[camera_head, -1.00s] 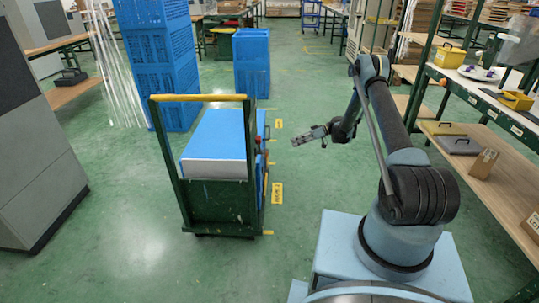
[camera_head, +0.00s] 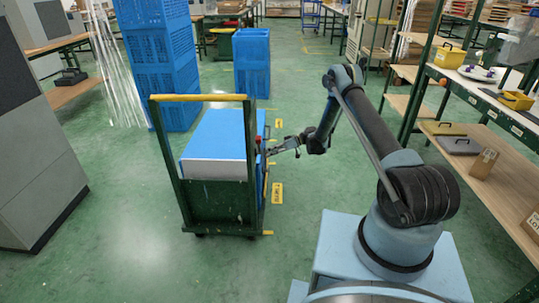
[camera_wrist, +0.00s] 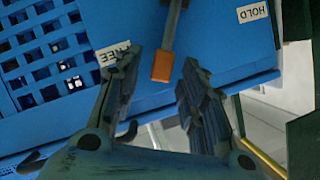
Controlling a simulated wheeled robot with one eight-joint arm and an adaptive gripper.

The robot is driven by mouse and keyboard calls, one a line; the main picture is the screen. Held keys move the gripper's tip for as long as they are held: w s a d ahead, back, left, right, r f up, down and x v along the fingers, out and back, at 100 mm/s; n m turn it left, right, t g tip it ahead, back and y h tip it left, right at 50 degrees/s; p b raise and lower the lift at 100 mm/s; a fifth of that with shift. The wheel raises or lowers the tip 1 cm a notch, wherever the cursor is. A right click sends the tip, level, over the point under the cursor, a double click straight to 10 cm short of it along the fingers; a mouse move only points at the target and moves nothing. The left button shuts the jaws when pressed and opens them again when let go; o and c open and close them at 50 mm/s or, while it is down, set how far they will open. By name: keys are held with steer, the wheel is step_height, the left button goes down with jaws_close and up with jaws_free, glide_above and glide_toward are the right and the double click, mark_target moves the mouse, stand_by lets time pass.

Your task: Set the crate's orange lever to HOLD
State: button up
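The blue crate (camera_head: 219,133) rides on a green cart. In the wrist view its blue wall (camera_wrist: 215,45) carries an upside-down FREE label (camera_wrist: 113,53) on the left and an upside-down HOLD label (camera_wrist: 252,12) on the right. The lever (camera_wrist: 163,66) has a dark shaft and an orange end, which lies between the labels, nearer FREE. My gripper (camera_wrist: 162,60) is open, with one finger on each side of the orange end; I cannot tell whether either touches it. In the head view my gripper (camera_head: 273,151) is at the crate's right side.
The green cart (camera_head: 220,205) has a yellow handle bar (camera_head: 198,97) on the near side. Stacked blue crates (camera_head: 162,80) stand behind it. A shelf bench (camera_head: 500,185) lies to the right. The green floor between cart and bench is clear apart from my arm.

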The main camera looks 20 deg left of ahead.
steer(key=shift+s+a+f, duration=0.15)
steer(key=shift+s+a, duration=0.05)
steer(key=shift+a, duration=0.15)
jaws_close()
